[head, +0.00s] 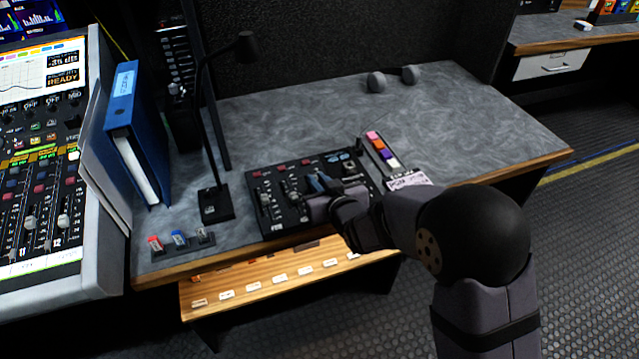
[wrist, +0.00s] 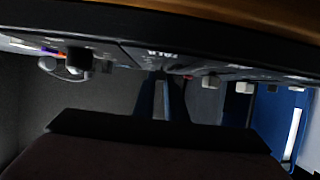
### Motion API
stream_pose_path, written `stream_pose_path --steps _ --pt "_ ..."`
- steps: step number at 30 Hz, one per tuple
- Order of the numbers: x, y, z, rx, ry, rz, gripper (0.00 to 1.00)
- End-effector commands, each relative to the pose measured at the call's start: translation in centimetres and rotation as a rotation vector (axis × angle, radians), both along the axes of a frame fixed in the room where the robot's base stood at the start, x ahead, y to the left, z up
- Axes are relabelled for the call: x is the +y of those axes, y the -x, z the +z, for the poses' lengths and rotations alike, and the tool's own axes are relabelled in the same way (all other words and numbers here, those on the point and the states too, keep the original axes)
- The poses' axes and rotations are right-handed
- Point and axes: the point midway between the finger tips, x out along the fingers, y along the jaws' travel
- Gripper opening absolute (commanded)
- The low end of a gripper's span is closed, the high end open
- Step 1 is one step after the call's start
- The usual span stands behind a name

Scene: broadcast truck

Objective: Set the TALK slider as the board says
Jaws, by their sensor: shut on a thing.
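The black control panel (head: 281,172) sits near the front edge of the grey desk, with several sliders and knobs on its top. My gripper (head: 318,184) is over the panel's middle, its jaws closed low on a slider cap. The cap itself is hidden by the jaws. In the wrist view, the narrow fingers (wrist: 161,98) reach up to the panel, right beside a white label (wrist: 160,53) that seems to read TALK, upside down. The slider's exact position along its scale cannot be told. A small white card (head: 408,182) with dark print lies right of the panel; its text is too small to read.
A lamp (head: 215,200) stands left of the panel, beside a blue binder (head: 122,110). Small coloured switches (head: 179,238) sit at the desk's front left. A strip of coloured tabs (head: 378,145) lies right of the panel.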

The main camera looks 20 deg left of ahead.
Motion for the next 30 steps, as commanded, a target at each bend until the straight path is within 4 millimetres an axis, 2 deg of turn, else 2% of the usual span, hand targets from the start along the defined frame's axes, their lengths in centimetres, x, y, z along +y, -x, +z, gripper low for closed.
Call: stream_pose_path --steps 1,2,3,4,17,30 --pt "0.0 0.0 0.0 -0.001 -0.001 0.0 0.0" --pt "0.0 0.0 0.0 -0.001 -0.001 0.0 0.16" --pt "0.0 0.0 0.0 -0.001 -0.001 0.0 0.26" --pt "0.0 0.0 0.0 -0.001 -0.001 0.0 0.31" --pt "-0.3 0.3 0.3 -0.001 -0.001 0.0 0.31" --pt "-3.7 3.7 2.3 -0.001 -0.001 0.0 0.31"
